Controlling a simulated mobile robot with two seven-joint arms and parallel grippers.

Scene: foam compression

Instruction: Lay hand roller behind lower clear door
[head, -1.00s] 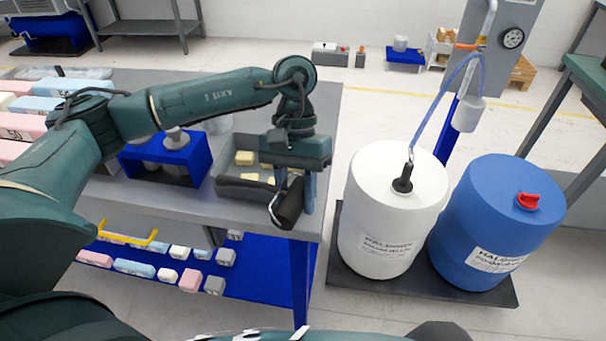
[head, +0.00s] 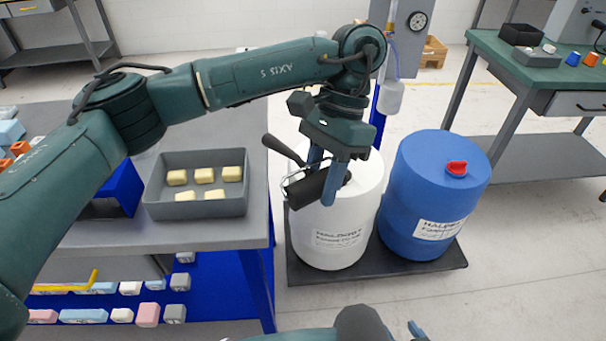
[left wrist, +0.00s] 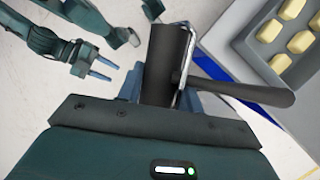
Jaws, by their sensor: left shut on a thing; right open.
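The hand roller, a dark cylinder (head: 308,188) with a wire frame and a dark handle (head: 284,150), is held in the air by my left gripper (head: 326,180). In the head view it appears in front of the white drum. In the left wrist view the roller's cylinder (left wrist: 166,62) sits between the fingers, with its handle (left wrist: 240,92) pointing right. My right gripper (left wrist: 98,72) shows in the left wrist view, empty with fingers apart. No clear door can be made out in these frames.
A grey tray (head: 195,209) with several yellow foam pieces is on the grey bench (head: 240,232) at left. A white drum (head: 335,235) and a blue drum (head: 430,190) stand on a dark platform. A green table (head: 540,75) is at the back right; floor in front is open.

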